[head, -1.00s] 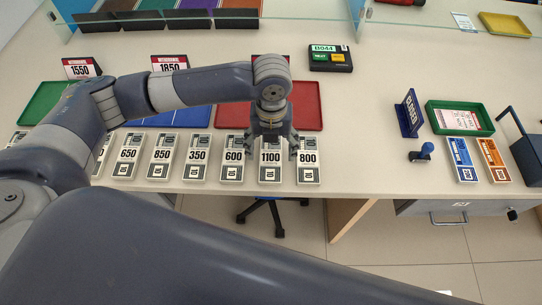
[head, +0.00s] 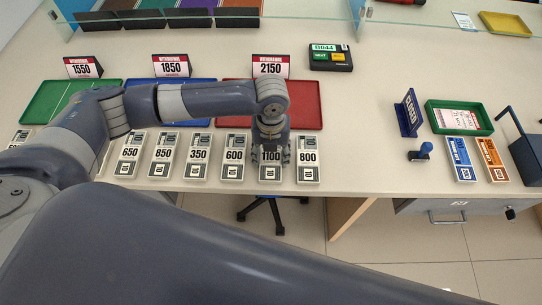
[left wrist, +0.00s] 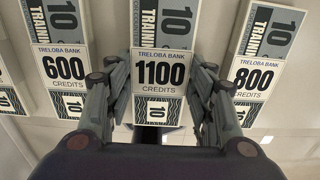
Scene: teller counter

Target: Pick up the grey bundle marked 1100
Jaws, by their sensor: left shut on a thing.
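The grey bundle marked 1100 (head: 270,172) lies near the front edge of the counter, between the bundles marked 600 (head: 234,158) and 800 (head: 307,160). My left gripper (head: 270,156) is over it from above, shut on it, and hides its upper part in the head view. In the left wrist view the 1100 bundle (left wrist: 160,70) stands between the two fingers (left wrist: 160,110), one along each side. It appears to rest on the counter still. The 600 bundle (left wrist: 64,66) and 800 bundle (left wrist: 258,76) lie just outside the fingers. My right gripper is not in view.
More grey bundles, such as 350 (head: 197,156), 850 (head: 162,156) and 650 (head: 129,156), line the front edge leftward. Behind are a green tray (head: 42,103), a blue tray (head: 205,94) and a red tray (head: 310,104). Counter right of the 800 bundle is clear up to the blue stamp (head: 423,152).

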